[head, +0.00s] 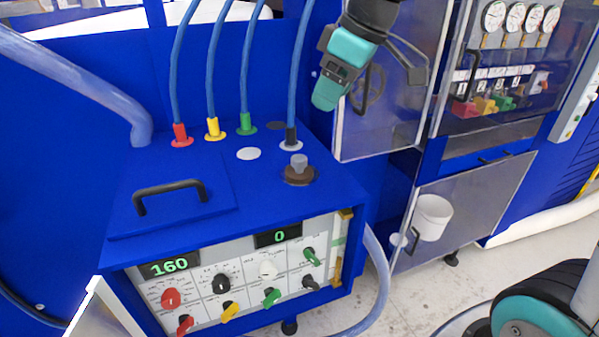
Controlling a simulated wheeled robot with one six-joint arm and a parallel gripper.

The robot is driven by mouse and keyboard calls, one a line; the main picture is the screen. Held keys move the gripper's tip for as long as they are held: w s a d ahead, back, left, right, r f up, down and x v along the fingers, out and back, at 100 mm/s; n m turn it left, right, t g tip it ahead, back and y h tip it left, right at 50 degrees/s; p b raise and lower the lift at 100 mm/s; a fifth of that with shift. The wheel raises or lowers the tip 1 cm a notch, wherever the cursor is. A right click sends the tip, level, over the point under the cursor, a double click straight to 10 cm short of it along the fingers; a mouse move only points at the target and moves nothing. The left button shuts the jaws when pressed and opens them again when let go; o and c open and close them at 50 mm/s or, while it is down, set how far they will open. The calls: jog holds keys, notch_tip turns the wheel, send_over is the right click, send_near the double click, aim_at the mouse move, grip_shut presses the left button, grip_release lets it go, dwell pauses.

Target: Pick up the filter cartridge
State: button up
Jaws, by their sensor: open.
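A brown round piece with a grey knob on top (299,168) sits upright on the blue box's top, near its right rear. It looks most like the filter cartridge, but no label shows, so I cannot be certain. Its lower part is hidden in or behind the top. My gripper (371,84), teal and dark grey, hangs from the upper edge, above and to the right of this piece. It is open, apart from the piece, and nothing shows held in it.
Four blue hoses with red, yellow, green and dark ends (246,124) rise behind the piece. A black handle (169,190) stands at left. A cabinet with a clear door (391,125) is close behind my gripper. A white cup-like container (432,217) is at lower right.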

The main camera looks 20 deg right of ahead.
jog(key=p, duration=0.2)
send_near(300, 157)
jog(key=x, duration=0.4)
jog(key=shift+w+a+f, duration=0.1)
jog(key=shift+a+f, duration=0.05)
jog(key=shift+f, duration=0.15)
jog(key=p+x, duration=0.2)
jog(key=x, duration=0.3)
jog(key=shift+a+f, duration=0.1)
jog(key=shift+f, duration=0.25)
jog(key=shift+c, duration=0.2)
grip_shut()
jog(key=shift+r, duration=0.1)
notch_tip(300, 157, up, 20)
jog(key=b, duration=0.2)
jog(key=shift+b, duration=0.35)
